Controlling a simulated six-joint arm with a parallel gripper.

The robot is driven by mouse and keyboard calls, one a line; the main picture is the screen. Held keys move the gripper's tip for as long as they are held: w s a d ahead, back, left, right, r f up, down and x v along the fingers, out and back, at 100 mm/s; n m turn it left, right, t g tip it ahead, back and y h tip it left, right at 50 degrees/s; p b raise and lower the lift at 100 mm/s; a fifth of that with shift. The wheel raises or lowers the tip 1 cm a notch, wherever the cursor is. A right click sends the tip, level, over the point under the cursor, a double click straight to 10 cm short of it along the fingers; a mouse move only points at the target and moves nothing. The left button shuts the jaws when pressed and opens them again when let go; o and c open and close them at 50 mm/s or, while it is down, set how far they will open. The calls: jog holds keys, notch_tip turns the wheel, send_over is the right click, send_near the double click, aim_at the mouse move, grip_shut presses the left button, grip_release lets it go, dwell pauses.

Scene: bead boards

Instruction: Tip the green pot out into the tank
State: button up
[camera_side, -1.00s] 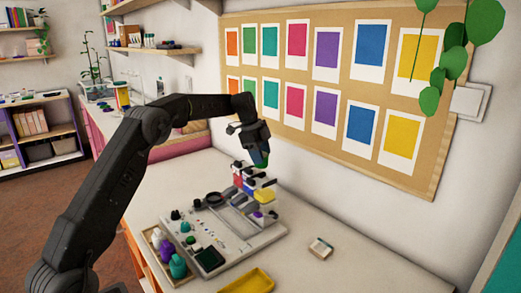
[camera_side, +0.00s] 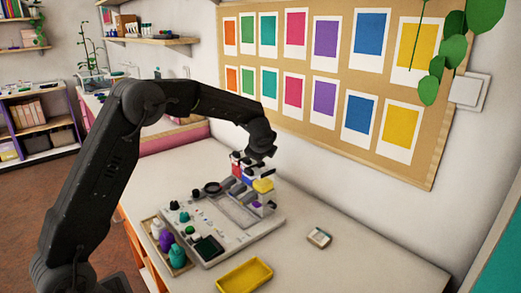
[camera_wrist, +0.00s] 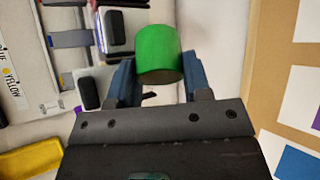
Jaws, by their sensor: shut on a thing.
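My gripper (camera_wrist: 158,80) is shut on the green pot (camera_wrist: 160,50), a plain green cylinder between the blue-grey fingers in the wrist view. In the side view my gripper (camera_side: 262,150) hangs over the back of the pale board, by the colored pots, and the green pot is hidden there. A clear-looking rectangular frame (camera_side: 240,216) in the middle of the board may be the tank; I cannot tell for sure.
A dark ring (camera_side: 213,188) and a dark green pad (camera_side: 208,248) are on the board (camera_side: 250,236). A yellow tray (camera_side: 245,275) and a small box (camera_side: 319,237) lie nearby.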

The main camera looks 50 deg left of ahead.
jog(key=shift+s+d+f+m+t+y, duration=0.2)
jog(key=shift+t+y, duration=0.35)
jog(key=shift+y, duration=0.45)
jog(key=shift+w+d+f+m+t+y, duration=0.1)
jog(key=shift+d+m+t+y, duration=0.3)
jog(key=shift+y, duration=0.6)
jog(key=shift+s+d+f+m+t+y, duration=0.15)
jog(key=shift+t+y, duration=0.5)
jog(key=shift+y, duration=0.35)
